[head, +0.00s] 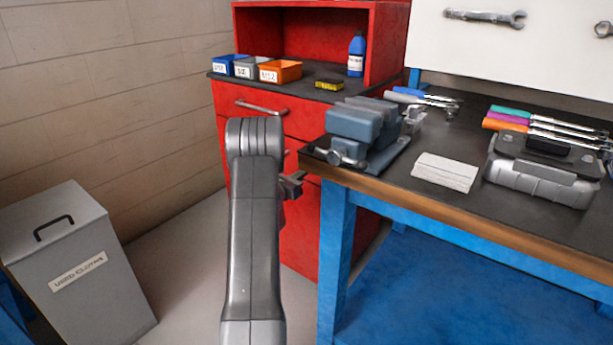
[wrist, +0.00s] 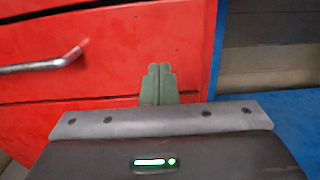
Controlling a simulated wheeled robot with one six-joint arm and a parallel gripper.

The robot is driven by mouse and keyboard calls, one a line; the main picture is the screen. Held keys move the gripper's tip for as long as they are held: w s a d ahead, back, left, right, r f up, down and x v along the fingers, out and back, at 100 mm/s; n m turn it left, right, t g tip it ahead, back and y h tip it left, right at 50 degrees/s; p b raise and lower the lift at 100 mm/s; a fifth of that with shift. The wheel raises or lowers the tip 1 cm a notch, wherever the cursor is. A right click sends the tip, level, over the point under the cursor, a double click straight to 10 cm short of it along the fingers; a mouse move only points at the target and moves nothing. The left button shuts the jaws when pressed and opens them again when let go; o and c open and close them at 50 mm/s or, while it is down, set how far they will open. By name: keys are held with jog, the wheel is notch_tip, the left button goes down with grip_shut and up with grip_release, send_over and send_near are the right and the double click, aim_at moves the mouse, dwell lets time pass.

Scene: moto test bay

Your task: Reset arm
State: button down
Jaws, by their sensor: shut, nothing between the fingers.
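My gripper (wrist: 158,84) shows in the wrist view with its two greenish fingers together, shut and empty. Behind the fingers is the front of the red drawer cabinet (wrist: 110,30), with a metal handle at the left. In the head view my grey arm stands up in front of the red cabinet (head: 302,232). Part of my gripper (head: 293,184) shows there to the right of the arm, left of the workbench leg. Most of it is hidden behind the arm.
The workbench (head: 430,206) at right bears a vise (head: 357,126), a white cloth stack (head: 445,172), a grey case (head: 540,180) and several tools. Bins and a blue bottle (head: 356,55) stand on the cabinet. A grey used-cloths bin (head: 75,265) stands left. Floor between is clear.

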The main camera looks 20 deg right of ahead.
jog(key=v, duration=0.7)
jog(key=shift+w, duration=0.15)
jog(key=shift+f, duration=0.2)
